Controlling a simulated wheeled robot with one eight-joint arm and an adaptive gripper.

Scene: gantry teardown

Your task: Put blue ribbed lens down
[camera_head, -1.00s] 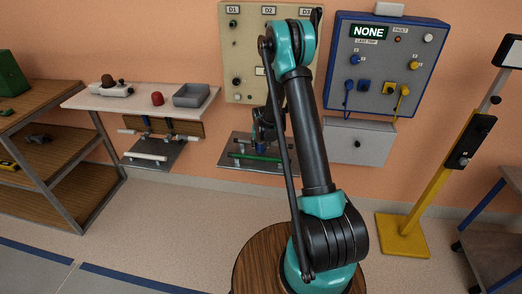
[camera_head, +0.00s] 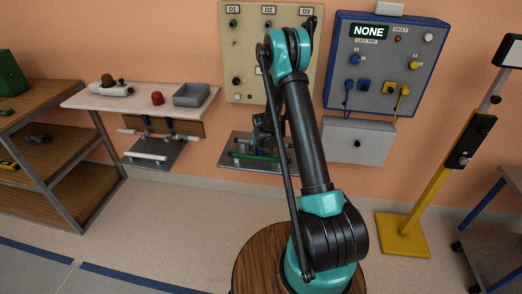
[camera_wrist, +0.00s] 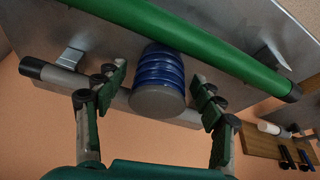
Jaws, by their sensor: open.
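The blue ribbed lens (camera_wrist: 160,66) shows in the wrist view, with blue ribs and a grey round end facing my camera. It sits against a metal plate, beside a long green bar (camera_wrist: 205,40) and over a grey bar. My gripper (camera_wrist: 158,84) is open, with one green-padded finger on each side of the lens and a visible gap to both. In the head view my gripper (camera_head: 264,136) is small and dark, partly behind my arm, in front of the shelf plate (camera_head: 237,142) below the beige panel. The lens cannot be made out clearly there.
A blue panel (camera_head: 345,95) reading NONE hangs to the right, above a grey box (camera_head: 357,142). A white shelf (camera_head: 133,103) with a grey tray (camera_head: 192,95) is at left. A yellow stand (camera_head: 404,237) is at right. The floor between is clear.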

